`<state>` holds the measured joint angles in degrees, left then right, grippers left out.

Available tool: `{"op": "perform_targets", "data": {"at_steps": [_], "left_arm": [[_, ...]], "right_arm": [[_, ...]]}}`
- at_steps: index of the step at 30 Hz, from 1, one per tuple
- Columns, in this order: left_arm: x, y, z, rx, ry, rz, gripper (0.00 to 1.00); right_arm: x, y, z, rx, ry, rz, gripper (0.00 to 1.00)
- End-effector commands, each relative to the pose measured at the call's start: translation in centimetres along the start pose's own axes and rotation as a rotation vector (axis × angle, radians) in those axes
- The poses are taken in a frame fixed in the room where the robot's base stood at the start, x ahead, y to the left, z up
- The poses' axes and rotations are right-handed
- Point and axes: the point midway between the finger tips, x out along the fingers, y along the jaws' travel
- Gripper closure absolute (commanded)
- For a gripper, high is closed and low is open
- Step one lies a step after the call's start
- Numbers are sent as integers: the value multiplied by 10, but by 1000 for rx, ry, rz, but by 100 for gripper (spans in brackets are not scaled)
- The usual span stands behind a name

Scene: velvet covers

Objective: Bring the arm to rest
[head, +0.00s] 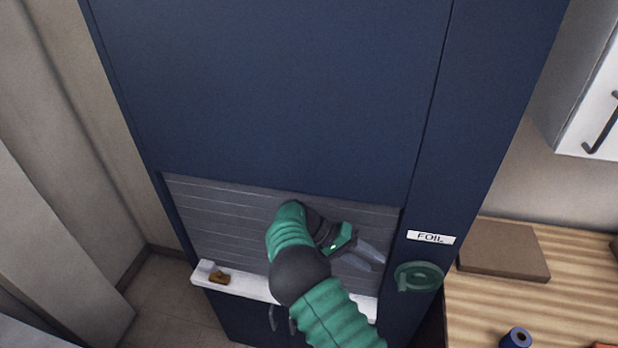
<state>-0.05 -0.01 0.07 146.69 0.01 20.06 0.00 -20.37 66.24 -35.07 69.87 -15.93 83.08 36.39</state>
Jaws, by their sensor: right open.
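My right arm, green and black, reaches up from the bottom of the head view, in front of a tall dark blue cabinet (270,90). My right gripper (376,258) is at the end of the bent arm, open, with its grey fingers pointing right. It is in front of the grey slatted panel (215,215) and left of a round green fitting (419,277) under a "FOIL" label (431,237). I see nothing between the fingers. The arm hides part of the panel and the white ledge below it. My left gripper is out of view.
The white ledge (245,287) bears a small brown and white item (217,273) at its left end. At right, a striped wooden counter (490,305) holds a brown board (503,250) and a blue roll (516,338). A white wall cabinet (575,90) hangs above. Dark handles (273,318) show below the ledge.

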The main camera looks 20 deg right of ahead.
Motion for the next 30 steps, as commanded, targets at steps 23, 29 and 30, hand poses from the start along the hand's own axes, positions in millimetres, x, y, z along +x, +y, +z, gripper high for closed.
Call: {"op": "perform_targets", "data": {"at_steps": [23,29,30], "left_arm": [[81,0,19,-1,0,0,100],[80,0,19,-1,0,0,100],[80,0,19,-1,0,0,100]], "right_arm": [[-7,-82,201,-446,515,-1043,59],[-8,-81,202,-447,520,-1043,59],[-8,-81,202,-447,520,-1043,59]]}}
